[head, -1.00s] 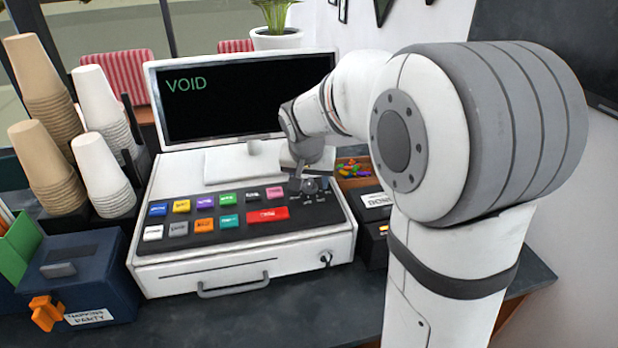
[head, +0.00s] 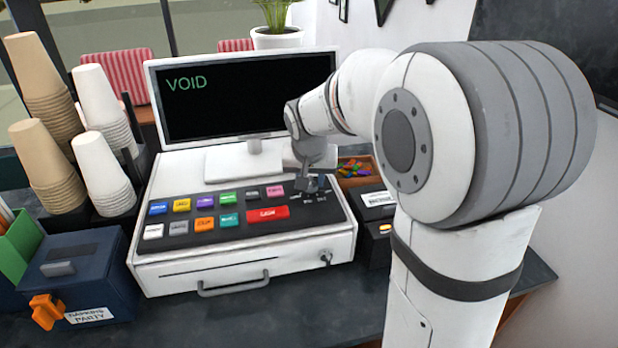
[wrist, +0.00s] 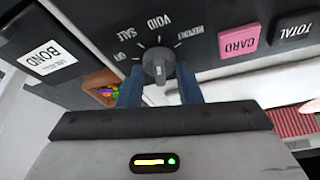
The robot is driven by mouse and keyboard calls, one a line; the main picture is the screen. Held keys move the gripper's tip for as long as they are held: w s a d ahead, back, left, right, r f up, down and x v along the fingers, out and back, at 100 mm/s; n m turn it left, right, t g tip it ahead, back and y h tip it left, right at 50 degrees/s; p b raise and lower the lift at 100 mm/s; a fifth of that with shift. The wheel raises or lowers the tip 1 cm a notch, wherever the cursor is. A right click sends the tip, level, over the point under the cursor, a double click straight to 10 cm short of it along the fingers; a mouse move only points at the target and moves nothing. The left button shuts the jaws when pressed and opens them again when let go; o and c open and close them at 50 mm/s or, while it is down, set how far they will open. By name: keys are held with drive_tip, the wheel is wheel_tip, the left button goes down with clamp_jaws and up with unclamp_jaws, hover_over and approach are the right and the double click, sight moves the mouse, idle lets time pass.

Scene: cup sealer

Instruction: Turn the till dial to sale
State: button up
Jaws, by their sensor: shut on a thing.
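The till (head: 250,245) is a white register with a black key panel. Its screen (head: 240,95) reads VOID in green. My gripper (head: 314,182) is down at the dial. Its blue fingers lie either side of the knob and are shut on it. In the head view the gripper hides most of the dial.
A pink CARD key (wrist: 238,43) and a dark TOTAL key (wrist: 293,27) lie near the dial. Cup stacks (head: 100,170) and a napkin box (head: 75,280) stand left.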

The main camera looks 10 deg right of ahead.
sight(319, 196)
drive_tip(key=n+y+b, duration=0.1)
drive_tip(key=n, duration=0.3)
drive_tip(key=shift+d+n+y, duration=0.1)
drive_tip(key=shift+n+y, duration=0.2)
drive_tip(key=shift+y, duration=0.1)
drive_tip(key=shift+n+y+b, duration=0.6)
drive_tip(key=shift+n+b, duration=0.6)
drive_tip(key=shift+n, duration=0.3)
drive_tip(key=o, duration=1)
drive_tip(key=shift+c, duration=0.2)
drive_tip(key=shift+r, duration=0.1)
drive_tip(key=v, duration=0.7)
drive_tip(key=shift+r+b, duration=0.3)
drive_tip(key=shift+b, duration=0.15)
drive_tip(key=shift+s, duration=0.1)
